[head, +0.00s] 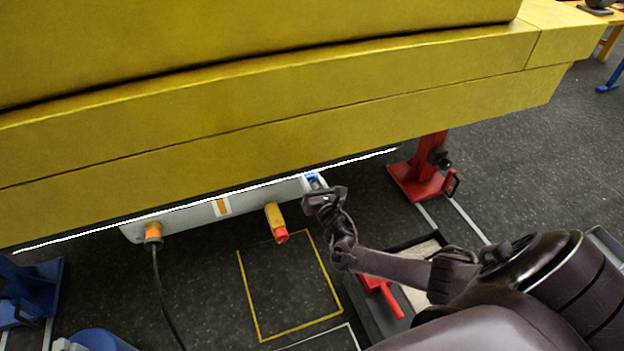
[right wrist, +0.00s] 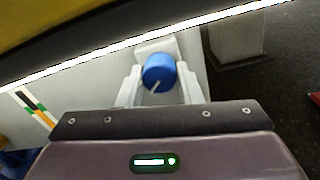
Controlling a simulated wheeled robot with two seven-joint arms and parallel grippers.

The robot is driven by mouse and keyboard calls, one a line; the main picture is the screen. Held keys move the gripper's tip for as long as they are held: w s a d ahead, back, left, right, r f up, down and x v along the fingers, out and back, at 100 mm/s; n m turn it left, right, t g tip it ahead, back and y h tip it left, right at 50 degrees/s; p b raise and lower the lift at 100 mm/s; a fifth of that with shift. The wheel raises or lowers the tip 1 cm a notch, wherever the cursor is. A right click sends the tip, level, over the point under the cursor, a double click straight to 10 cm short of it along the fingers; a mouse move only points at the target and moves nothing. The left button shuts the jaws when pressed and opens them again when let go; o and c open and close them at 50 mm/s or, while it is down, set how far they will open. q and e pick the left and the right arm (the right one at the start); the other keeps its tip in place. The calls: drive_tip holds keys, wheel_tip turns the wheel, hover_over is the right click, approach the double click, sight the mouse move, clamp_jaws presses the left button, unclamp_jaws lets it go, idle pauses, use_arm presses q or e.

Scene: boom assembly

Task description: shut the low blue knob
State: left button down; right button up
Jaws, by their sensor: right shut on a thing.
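The low blue knob (right wrist: 158,72) sits on the end of a grey-white box (head: 190,213) under the yellow boom (head: 300,100). In the head view only a small blue part of the knob (head: 313,179) shows beside my right gripper (head: 316,191). In the right wrist view the pale fingers of my right gripper (right wrist: 158,88) stand on either side of the knob, shut on it. My left gripper is not in view.
The yellow boom hangs close above my right gripper. A yellow handle with a red tip (head: 276,222) and an orange plug with a black cable (head: 153,235) stick out of the box. A red stand (head: 425,180) is at right. Floor inside the yellow outline is clear.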

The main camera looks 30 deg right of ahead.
drive_tip(key=shift+n, duration=0.4)
drive_tip(key=o, duration=1)
